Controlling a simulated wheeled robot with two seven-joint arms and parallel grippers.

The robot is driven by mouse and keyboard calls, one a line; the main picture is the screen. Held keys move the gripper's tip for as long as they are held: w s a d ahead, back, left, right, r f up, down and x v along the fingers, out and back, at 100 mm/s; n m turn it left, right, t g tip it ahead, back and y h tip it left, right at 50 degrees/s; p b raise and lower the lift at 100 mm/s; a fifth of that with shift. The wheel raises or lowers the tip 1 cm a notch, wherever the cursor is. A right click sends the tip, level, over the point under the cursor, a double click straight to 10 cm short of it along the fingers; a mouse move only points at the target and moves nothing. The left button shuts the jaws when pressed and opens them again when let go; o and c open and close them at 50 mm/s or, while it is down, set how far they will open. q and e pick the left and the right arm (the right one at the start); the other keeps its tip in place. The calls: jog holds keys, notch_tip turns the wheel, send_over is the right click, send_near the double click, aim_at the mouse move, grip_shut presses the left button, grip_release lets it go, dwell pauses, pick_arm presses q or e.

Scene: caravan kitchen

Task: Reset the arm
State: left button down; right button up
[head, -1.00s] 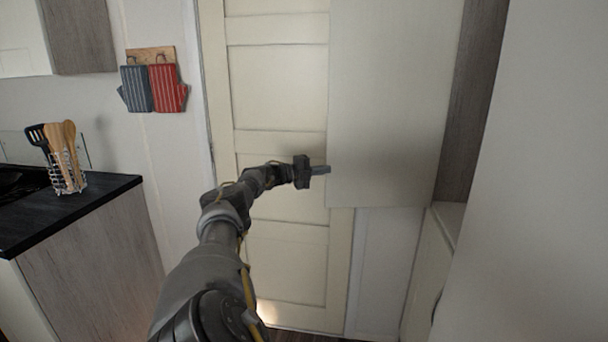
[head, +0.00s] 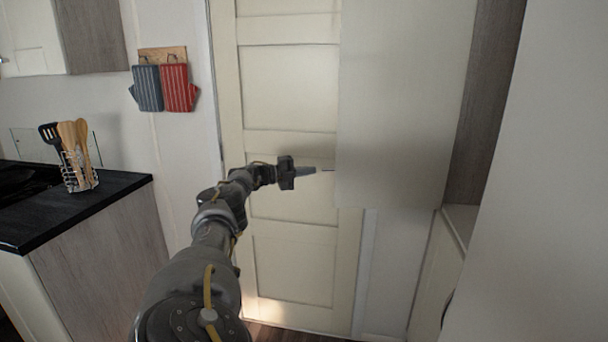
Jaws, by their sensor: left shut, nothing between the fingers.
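My left arm reaches forward from the bottom of the head view. Its gripper (head: 306,171) is shut and empty, pointing right in front of a cream panelled door (head: 290,90). The fingertips are close to the left edge of a pale flat panel (head: 402,100) in the picture; I cannot tell whether they touch it. My right gripper is not in view.
A black worktop (head: 70,205) with a holder of utensils (head: 78,165) stands at left. A blue mitt (head: 147,88) and a red mitt (head: 179,88) hang on the wall. A pale surface (head: 540,190) fills the right side.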

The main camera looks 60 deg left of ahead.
pick_arm(q)
jog(key=shift+s+a+r, duration=0.1)
jog(key=shift+s+a, duration=0.25)
jog(key=shift+a, duration=0.1)
dwell(0.3)
